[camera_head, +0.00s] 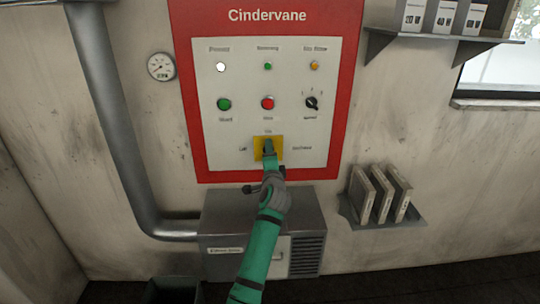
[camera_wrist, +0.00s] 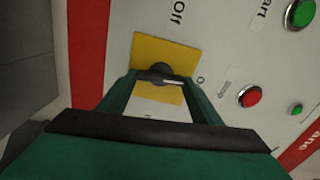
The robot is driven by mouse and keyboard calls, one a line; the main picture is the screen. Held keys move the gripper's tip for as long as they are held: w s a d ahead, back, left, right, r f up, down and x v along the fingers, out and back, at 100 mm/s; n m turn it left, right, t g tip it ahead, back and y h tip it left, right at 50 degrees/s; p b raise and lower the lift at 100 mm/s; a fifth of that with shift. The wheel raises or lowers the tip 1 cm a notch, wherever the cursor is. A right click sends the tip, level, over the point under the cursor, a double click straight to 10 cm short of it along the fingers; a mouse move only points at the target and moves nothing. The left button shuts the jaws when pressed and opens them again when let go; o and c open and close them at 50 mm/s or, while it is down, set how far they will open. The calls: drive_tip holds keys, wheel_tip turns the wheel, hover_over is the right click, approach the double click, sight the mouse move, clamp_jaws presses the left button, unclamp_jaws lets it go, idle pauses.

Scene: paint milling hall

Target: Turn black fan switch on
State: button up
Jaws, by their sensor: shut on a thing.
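A black knob (camera_wrist: 160,72) sits on a yellow plate (camera_wrist: 147,52), low on a white control panel. My gripper (camera_wrist: 155,80) is shut on this knob, with one green finger on each side. A light mark on the dark knob points right in the wrist view, towards a partly hidden label. An "Off" label stands beyond one side of the plate. In the head view, my gripper (camera_head: 269,152) covers most of the knob on the yellow plate (camera_head: 259,154). Another black rotary switch (camera_head: 312,103) is higher on the right; its label is too small to read.
The panel has a red frame (camera_head: 345,100), a green button (camera_head: 224,104), a red button (camera_head: 268,103) and small lamps. A grey metal box (camera_head: 220,225) juts out below. A pipe (camera_head: 105,100) and a gauge (camera_head: 161,67) are left; shelves (camera_head: 390,215) hold items right.

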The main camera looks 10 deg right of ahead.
drive_tip(key=shift+f+m, duration=0.1)
drive_tip(key=shift+m, duration=0.5)
drive_tip(key=o, duration=1.1)
drive_tip(key=shift+c, duration=0.2)
drive_tip(key=s+a, duration=0.2)
drive_tip(key=s, duration=0.8)
drive_tip(key=shift+s, duration=0.35)
drive_tip(key=shift+f, duration=0.1)
